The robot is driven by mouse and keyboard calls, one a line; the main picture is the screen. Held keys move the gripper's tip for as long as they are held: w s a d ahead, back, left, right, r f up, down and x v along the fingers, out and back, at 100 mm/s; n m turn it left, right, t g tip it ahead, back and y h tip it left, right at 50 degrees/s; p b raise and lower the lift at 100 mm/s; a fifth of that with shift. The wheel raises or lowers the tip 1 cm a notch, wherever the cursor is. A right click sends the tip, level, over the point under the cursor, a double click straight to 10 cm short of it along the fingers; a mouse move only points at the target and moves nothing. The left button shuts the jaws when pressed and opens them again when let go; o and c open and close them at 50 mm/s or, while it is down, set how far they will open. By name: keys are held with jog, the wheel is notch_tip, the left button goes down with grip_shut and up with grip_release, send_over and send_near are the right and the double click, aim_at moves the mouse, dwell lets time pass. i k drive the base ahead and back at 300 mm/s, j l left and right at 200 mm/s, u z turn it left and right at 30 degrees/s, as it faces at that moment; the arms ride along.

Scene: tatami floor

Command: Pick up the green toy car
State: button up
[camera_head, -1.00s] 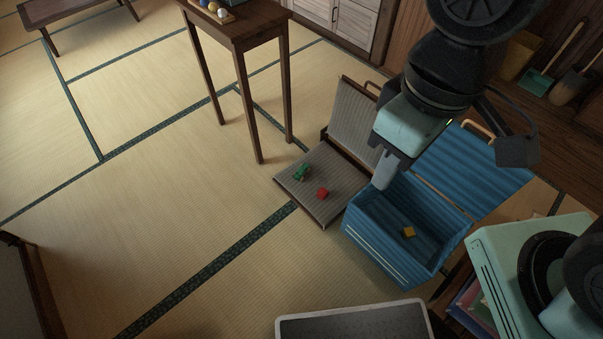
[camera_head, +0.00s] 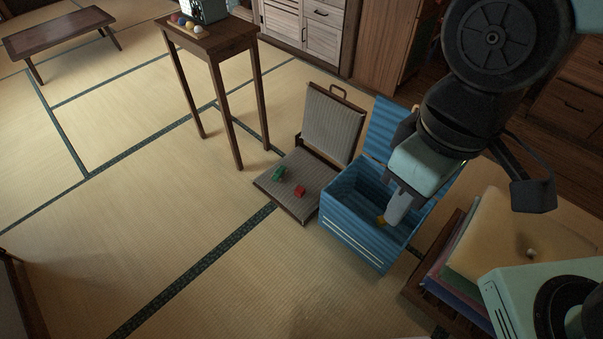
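The green toy car (camera_head: 279,173) is a small green shape on the grey seat of the open folding floor chair, left of the blue box. A small red object (camera_head: 300,191) lies on the same seat, just right of and nearer than the car. My gripper (camera_head: 394,218) points down over the open blue box (camera_head: 350,241), well to the right of the car. Its fingertips overlap a small yellow object (camera_head: 381,220) in the box, partly hiding it. I cannot tell whether they touch it, or whether the fingers are open.
A tall wooden table (camera_head: 226,41) stands behind the chair, with several small balls on it. Cushions (camera_head: 505,240) lie stacked at right. A low table (camera_head: 60,31) stands far left. Tatami at left and front is clear.

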aim_at(276, 176)
jog(key=j+z, duration=0.1)
jog(key=z, duration=0.3)
jog(key=i+j+z, duration=0.1)
jog(key=z, duration=0.25)
jog(key=j+z, duration=0.15)
jog(key=z, duration=0.25)
jog(key=j+z, duration=0.15)
jog(key=z, duration=0.2)
jog(key=k+j, duration=0.1)
jog(key=j, duration=2.2)
jog(key=k+j, duration=0.15)
jog(key=j, duration=1.05)
jog(key=k+j, duration=0.1)
jog(key=j, duration=1.05)
